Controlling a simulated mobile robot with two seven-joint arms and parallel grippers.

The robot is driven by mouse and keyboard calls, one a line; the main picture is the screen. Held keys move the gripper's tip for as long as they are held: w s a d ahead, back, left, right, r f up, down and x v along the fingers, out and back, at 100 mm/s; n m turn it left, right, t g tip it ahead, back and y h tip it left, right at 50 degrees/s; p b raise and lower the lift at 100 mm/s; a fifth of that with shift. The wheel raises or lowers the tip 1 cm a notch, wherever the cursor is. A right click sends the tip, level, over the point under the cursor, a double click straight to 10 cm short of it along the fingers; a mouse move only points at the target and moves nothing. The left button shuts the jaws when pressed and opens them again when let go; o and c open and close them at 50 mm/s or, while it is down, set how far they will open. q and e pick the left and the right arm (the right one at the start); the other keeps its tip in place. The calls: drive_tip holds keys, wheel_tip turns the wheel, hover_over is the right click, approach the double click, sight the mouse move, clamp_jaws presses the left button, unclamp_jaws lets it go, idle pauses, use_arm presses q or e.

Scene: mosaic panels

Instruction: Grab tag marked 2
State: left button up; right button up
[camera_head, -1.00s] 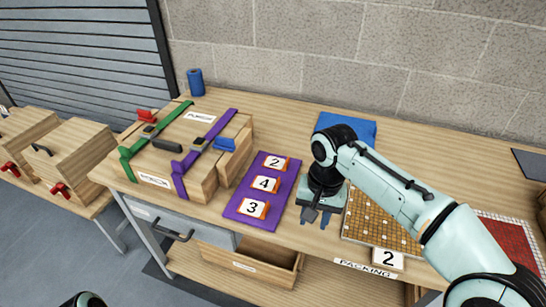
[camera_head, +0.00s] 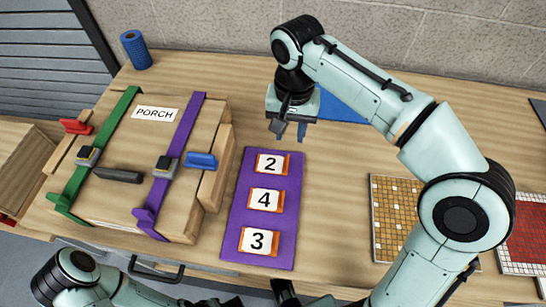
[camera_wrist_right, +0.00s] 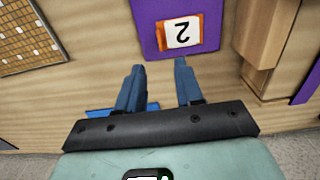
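The tag marked 2 (camera_head: 271,163) is a white card with an orange edge at the far end of a purple mat (camera_head: 233,233). Tags marked 4 (camera_head: 266,200) and 3 (camera_head: 259,241) lie below it. My right gripper (camera_head: 290,129) is open and empty, just beyond the tag marked 2. In the right wrist view, the right gripper (camera_wrist_right: 160,72) points toward the tag marked 2 (camera_wrist_right: 182,33), with a gap between. My left arm is at the bottom edge; its gripper (camera_head: 262,294) is partly cut off.
A wooden case labelled PORCH (camera_head: 155,114), with green and purple straps, stands left of the mat. A blue roll (camera_head: 136,50) is behind it. Mosaic panels (camera_head: 396,207) lie to the right. A blue cloth (camera_head: 338,106) lies behind my right arm.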

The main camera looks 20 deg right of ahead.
sight(272, 162)
wheel_tip(272, 162, down, 5)
drive_tip(key=shift+s+r+b, duration=0.1)
drive_tip(key=shift+r+b, duration=0.05)
drive_tip(key=shift+b, duration=0.35)
drive_tip(key=shift+w+d+f+b, duration=0.1)
drive_tip(key=shift+w+f+b, duration=0.1)
drive_tip(key=shift+f, duration=0.75)
drive_tip(key=shift+w+d+f+b, duration=0.1)
drive_tip(key=shift+f+b, duration=0.05)
drive_tip(key=shift+f, duration=0.85)
drive_tip(key=shift+w+f+b, duration=0.1)
drive_tip(key=shift+f+b, duration=0.1)
drive_tip(key=shift+f, duration=0.75)
clamp_jaws()
